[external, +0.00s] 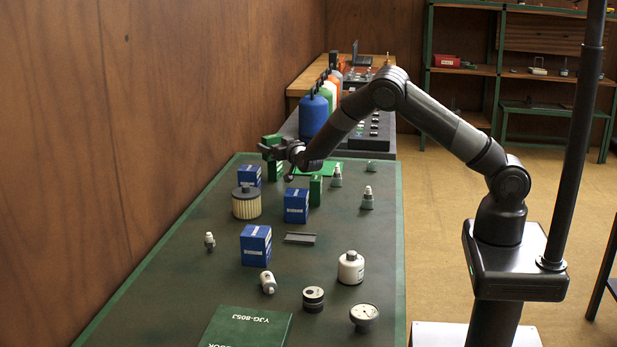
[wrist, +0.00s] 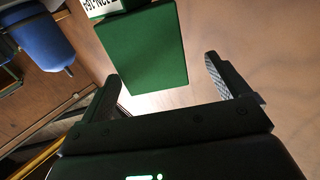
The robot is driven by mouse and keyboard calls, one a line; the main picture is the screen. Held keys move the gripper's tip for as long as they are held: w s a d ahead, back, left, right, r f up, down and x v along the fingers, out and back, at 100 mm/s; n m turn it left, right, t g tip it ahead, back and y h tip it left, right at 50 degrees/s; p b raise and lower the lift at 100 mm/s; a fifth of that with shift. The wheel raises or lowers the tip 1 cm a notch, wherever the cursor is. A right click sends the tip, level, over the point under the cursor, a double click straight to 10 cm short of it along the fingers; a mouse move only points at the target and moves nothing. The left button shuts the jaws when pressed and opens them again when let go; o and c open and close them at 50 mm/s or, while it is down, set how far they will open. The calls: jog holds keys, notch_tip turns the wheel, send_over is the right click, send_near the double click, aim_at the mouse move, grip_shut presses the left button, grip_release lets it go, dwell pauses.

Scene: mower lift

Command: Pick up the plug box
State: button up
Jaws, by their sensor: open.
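A green box with a white printed label stands in front of my gripper and fills the top middle of the wrist view (wrist: 145,55). In the external view a green box (external: 275,172) is at the far left of the table, partly hidden by my gripper (external: 270,151). I take it for the plug box, but its label is cut off. My gripper is open and empty, its fingers (wrist: 161,74) spread to either side of the box's near end in the wrist view. I cannot tell whether they touch it.
Another green box (external: 315,190) stands close by on the green table (external: 200,270), with blue boxes (external: 296,206) and a pleated filter (external: 246,204) nearer. Coloured bottles (external: 314,113) stand behind; a blue one (wrist: 42,38) shows in the wrist view. The wooden wall (external: 110,130) borders the left.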

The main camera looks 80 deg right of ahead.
aim_at(275, 143)
jog(key=x, duration=0.3)
jog(key=shift+d, duration=0.5)
jog(key=shift+w+d, duration=0.45)
jog(key=shift+w, duration=0.05)
jog(key=c, duration=1.3)
jog(key=shift+r, duration=0.1)
